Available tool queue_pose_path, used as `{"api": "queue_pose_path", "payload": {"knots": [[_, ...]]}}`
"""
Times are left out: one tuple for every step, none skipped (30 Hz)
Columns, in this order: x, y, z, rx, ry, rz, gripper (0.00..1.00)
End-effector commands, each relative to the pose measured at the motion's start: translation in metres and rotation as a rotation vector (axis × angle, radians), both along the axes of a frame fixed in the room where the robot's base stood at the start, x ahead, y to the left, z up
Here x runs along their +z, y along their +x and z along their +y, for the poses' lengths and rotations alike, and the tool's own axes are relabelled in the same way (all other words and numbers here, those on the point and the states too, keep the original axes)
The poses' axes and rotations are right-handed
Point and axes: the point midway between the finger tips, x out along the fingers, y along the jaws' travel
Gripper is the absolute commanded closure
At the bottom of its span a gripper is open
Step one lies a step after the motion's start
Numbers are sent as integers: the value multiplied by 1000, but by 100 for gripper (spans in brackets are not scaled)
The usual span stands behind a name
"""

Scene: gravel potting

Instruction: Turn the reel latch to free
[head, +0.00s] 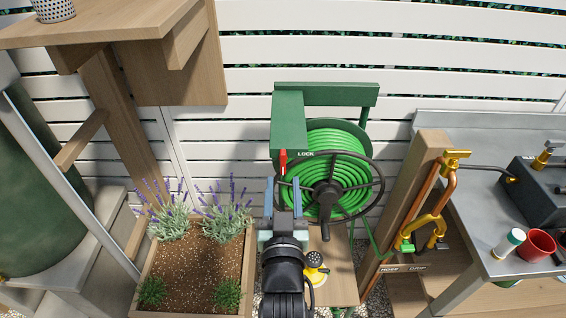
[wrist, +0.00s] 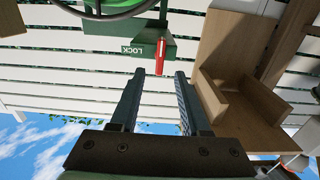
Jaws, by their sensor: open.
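The red reel latch (head: 283,161) is a small lever on the green box (head: 288,118) of the hose reel. It stands upright beside the white word LOCK. The reel (head: 345,150) holds a coiled green hose behind a dark handwheel (head: 372,205). My gripper (head: 283,184) is open, its two blue-grey fingers just below the latch in the head view. In the wrist view, which looks upside down, the latch (wrist: 161,56) lies just beyond and between the open fingertips (wrist: 159,73). The jaws hold nothing, and I cannot tell whether they touch the latch.
The handwheel rim passes close to the right of my gripper. A planter (head: 190,270) with lavender stands at lower left, and a wooden shelf (head: 130,28) overhangs at upper left. A post with copper pipe (head: 449,185) and a grey bench (head: 465,215) stand right.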

Motion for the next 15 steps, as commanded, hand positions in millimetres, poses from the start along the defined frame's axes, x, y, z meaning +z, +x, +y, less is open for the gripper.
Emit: {"api": "queue_pose_path", "payload": {"knots": [[2, 11, 0, 0, 0, -2, 54], [2, 16, 0, 0, 0, -2, 54], [2, 23, 0, 0, 0, -3, 54], [1, 28, 0, 0, 0, -2, 54], [2, 32, 0, 0, 0, -3, 54], [2, 38, 0, 0, 0, -3, 54], [2, 42, 0, 0, 0, -3, 54], [1, 45, 0, 0, 0, -1, 54], [1, 49, 0, 0, 0, -2, 54], [1, 52, 0, 0, 0, -1, 54], [1, 54, 0, 0, 0, -1, 54], [1, 57, 0, 0, 0, -1, 54], [1, 59, 0, 0, 0, -1, 54], [1, 60, 0, 0, 0, -1, 54], [1, 61, 0, 0, 0, -1, 54]]}}
